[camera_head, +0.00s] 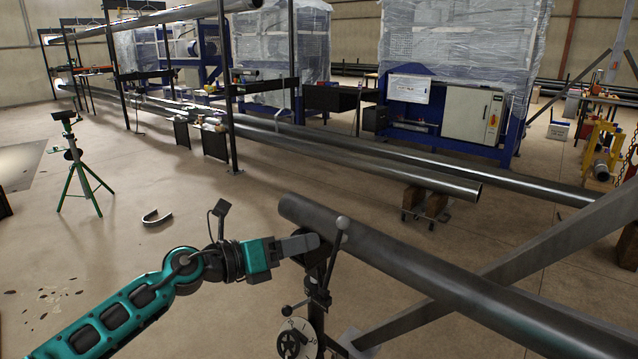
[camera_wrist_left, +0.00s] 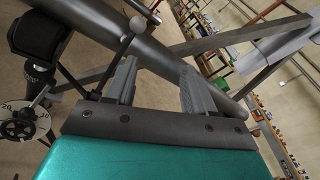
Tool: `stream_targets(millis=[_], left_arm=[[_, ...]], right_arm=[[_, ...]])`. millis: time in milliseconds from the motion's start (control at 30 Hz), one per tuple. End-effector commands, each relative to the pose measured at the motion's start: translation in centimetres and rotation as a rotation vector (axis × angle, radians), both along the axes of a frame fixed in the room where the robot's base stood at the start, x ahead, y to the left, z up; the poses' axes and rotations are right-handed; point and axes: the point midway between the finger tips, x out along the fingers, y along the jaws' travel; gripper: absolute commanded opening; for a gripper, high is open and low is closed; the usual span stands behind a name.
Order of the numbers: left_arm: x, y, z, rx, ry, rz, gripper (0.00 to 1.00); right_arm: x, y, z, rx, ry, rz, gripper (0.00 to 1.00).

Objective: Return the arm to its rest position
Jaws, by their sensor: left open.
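My left arm (camera_head: 135,303) is teal and black and reaches in from the lower left in the head view. Its gripper (camera_head: 305,243) is at the near end of a thick grey pipe (camera_head: 430,286). In the left wrist view the gripper (camera_wrist_left: 158,78) has its two grey fingers spread, with nothing held between them. The pipe (camera_wrist_left: 152,50) passes beyond the fingers; whether they touch it I cannot tell. A ball-ended lever (camera_head: 342,223) stands close beside the gripper, and its knob (camera_wrist_left: 137,25) shows left of the fingers. My right gripper is not in view.
A pipe stand with a dial-like handwheel (camera_head: 296,342) is below the gripper. A diagonal beam (camera_head: 500,270) crosses under the pipe. A green tripod (camera_head: 76,165) and a curved metal piece (camera_head: 156,217) stand and lie at left. Floor around my arm's left is open.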

Motion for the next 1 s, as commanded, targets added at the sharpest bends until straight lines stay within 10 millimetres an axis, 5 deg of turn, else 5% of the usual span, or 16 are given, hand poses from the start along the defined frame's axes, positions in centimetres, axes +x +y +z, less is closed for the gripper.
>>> stream_targets(millis=[233,467,600,800,1000], left_arm=[[-5.1,-0.7,-3.8,-0.646,0.459,0.160,0.54],[-9.7,3.1,-10.1,-1.194,0.903,0.439,0.54],[-14.2,5.9,-15.3,-1.503,1.163,0.661,0.54],[-22.1,9.0,-21.5,-1.865,1.449,0.983,0.54],[-27.1,10.2,-24.3,-2.043,1.575,1.164,0.54]], right_arm=[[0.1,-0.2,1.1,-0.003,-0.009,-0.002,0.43],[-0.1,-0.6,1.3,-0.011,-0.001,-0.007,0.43],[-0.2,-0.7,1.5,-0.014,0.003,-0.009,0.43],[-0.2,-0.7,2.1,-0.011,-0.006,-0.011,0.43],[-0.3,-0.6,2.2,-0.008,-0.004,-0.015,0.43]])
